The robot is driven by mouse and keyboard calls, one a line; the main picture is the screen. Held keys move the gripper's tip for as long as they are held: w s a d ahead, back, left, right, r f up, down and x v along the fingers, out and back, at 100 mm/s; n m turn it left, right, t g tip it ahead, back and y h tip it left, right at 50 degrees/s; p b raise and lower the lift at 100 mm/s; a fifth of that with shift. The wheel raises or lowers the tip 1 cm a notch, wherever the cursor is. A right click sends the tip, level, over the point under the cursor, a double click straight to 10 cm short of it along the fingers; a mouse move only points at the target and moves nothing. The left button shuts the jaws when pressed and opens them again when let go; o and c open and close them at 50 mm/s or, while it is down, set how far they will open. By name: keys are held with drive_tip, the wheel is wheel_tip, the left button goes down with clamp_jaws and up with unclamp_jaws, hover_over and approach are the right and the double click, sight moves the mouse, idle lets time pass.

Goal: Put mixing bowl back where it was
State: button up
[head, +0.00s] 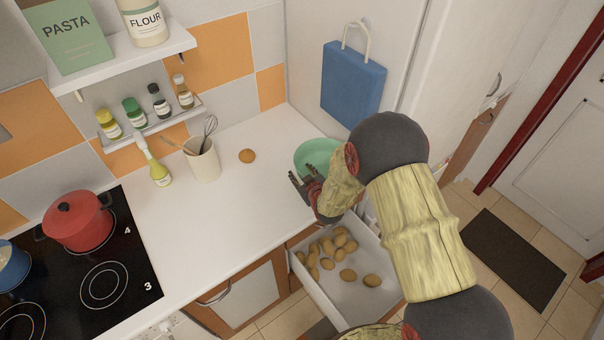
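The mixing bowl appears to be the green bowl (316,152) at the right end of the white counter, near the tall white cabinet side. My arm hides its right and lower parts. My gripper (299,178) is at the lower left of the bowl, over the counter's front edge area. Its dark fingers point up and left and look spread apart, with nothing seen between them. I cannot tell whether the gripper touches the bowl.
An open drawer (326,293) with several potatoes juts out below the counter under my arm. A red pot (78,222) sits on the hob. The middle counter is clear.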

drive_tip(key=shift+r, duration=0.1)
drive_tip(key=shift+s+r, duration=0.15)
drive_tip(key=v, duration=1.2)
drive_tip(key=s+d+r+m+g+h, duration=0.1)
drive_tip(key=s+d+r+m+g, duration=0.2)
drive_tip(key=r, duration=0.6)
drive_tip(key=s+d+r+m+h, duration=0.1)
drive_tip(key=s+d+r, duration=0.2)
drive_tip(key=d+r, duration=0.45)
drive_tip(key=s+d+r+m+g, duration=0.1)
drive_tip(key=s+r, duration=0.2)
drive_tip(key=s, duration=0.4)
drive_tip(key=s+d+r+m+g+h, duration=0.1)
drive_tip(key=s+r, duration=0.3)
drive_tip(key=s, duration=0.4)
drive_tip(key=s+r+m+g, duration=0.1)
drive_tip(key=s+r, duration=0.2)
drive_tip(key=s, duration=0.4)
drive_tip(key=shift+s+d+r+m+g+p, duration=0.2)
drive_tip(key=shift+s+d+m+g+p, duration=0.1)
drive_tip(key=shift+s+d+p, duration=0.1)
